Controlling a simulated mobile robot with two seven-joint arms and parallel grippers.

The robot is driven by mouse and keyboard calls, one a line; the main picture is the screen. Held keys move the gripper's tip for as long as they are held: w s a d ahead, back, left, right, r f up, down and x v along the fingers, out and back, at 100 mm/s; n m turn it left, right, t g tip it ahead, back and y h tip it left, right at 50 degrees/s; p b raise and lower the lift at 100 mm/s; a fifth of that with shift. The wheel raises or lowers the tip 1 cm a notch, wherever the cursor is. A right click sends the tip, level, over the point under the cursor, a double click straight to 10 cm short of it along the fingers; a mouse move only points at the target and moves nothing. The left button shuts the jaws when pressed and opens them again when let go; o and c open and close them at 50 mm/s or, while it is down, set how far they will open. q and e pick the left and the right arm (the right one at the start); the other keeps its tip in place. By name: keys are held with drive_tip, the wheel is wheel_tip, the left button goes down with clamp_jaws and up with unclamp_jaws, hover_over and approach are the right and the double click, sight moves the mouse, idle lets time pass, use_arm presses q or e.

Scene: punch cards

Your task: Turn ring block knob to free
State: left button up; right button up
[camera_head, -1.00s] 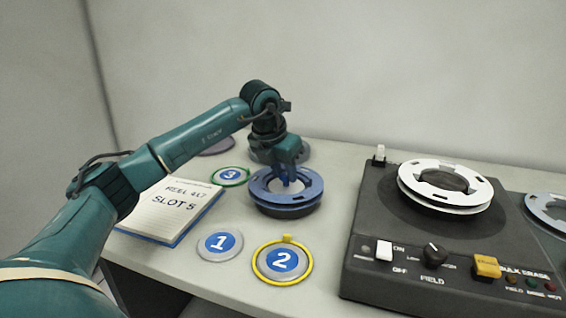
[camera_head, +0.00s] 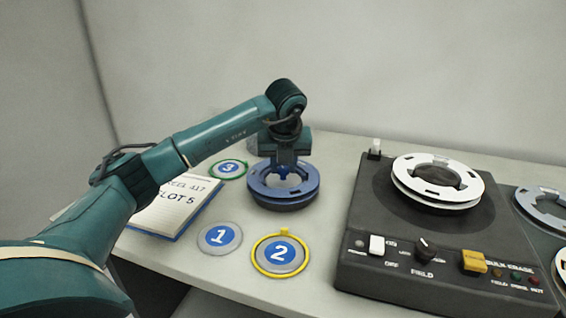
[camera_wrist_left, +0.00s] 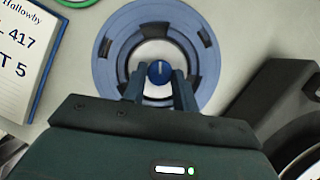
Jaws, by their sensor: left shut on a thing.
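The ring block is a blue ring with notches (camera_head: 283,196) on the table left of the dark machine; it fills the top middle of the left wrist view (camera_wrist_left: 108,62). Its small round blue knob (camera_wrist_left: 160,72) sits in the pale centre, with a light line on its face. My left gripper (camera_head: 286,174) reaches down into the ring's centre. In the left wrist view its two fingers (camera_wrist_left: 160,84) are on either side of the knob, shut on it. In the head view the fingers and wrist partly hide the knob. My right gripper is not in view.
Discs marked 1 (camera_head: 219,237), 2 (camera_head: 280,253) and 3 (camera_head: 229,168) lie around the ring. An open notebook (camera_head: 176,205) is at the left, partly behind my arm. A dark bulk eraser (camera_head: 352,215) with a white reel (camera_head: 438,180) stands at the right.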

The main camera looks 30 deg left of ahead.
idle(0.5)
use_arm(q)
drive_tip(key=o, duration=1)
drive_tip(key=shift+c, duration=0.2)
drive_tip(key=p+v, duration=0.1)
drive_tip(key=v, duration=1.2)
